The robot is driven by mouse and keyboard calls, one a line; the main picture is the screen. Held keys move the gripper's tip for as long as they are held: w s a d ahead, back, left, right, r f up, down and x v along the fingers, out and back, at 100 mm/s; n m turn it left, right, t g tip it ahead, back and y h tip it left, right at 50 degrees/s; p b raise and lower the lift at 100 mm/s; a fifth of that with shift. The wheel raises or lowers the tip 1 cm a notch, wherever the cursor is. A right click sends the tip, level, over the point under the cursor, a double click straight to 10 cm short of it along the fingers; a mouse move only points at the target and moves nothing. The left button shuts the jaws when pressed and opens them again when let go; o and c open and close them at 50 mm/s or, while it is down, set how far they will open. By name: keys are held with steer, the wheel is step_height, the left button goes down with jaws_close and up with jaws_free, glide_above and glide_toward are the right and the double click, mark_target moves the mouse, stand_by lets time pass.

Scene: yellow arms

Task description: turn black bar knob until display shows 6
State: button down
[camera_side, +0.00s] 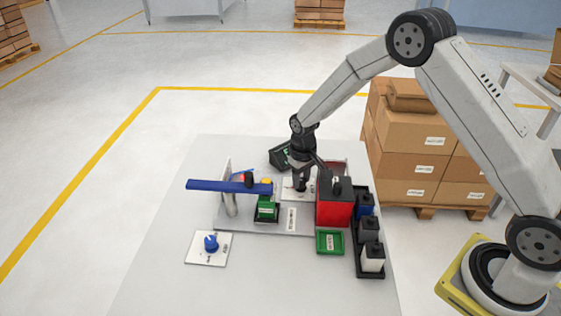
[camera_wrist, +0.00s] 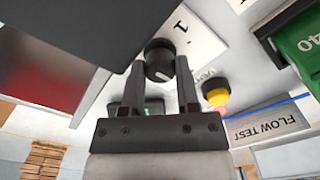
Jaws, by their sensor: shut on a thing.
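The black bar knob (camera_wrist: 159,58) sits on a white plate (camera_wrist: 200,40) printed with a "1". It has a pale pointer mark on its face. My gripper (camera_wrist: 160,75) has one finger on each side of the knob and is shut on it. In the side view my gripper (camera_side: 300,186) reaches down onto the white plate (camera_side: 288,196), and the knob is hidden there. In the wrist view a dark part with green shows between the fingers, mostly hidden.
A red box (camera_side: 334,209) with a black top stands close to my gripper on the right. A blue bar (camera_side: 228,187) and a green block (camera_side: 266,207) are on the left. A blue knob (camera_side: 211,242) sits on a separate plate.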

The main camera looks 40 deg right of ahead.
mark_target(302, 180)
steer(key=shift+c, duration=1.7)
jaws_free()
steer(key=shift+r, duration=0.15)
step_height(302, 180, up, 7)
steer(key=shift+r, duration=0.3)
steer(key=shift+s, duration=0.1)
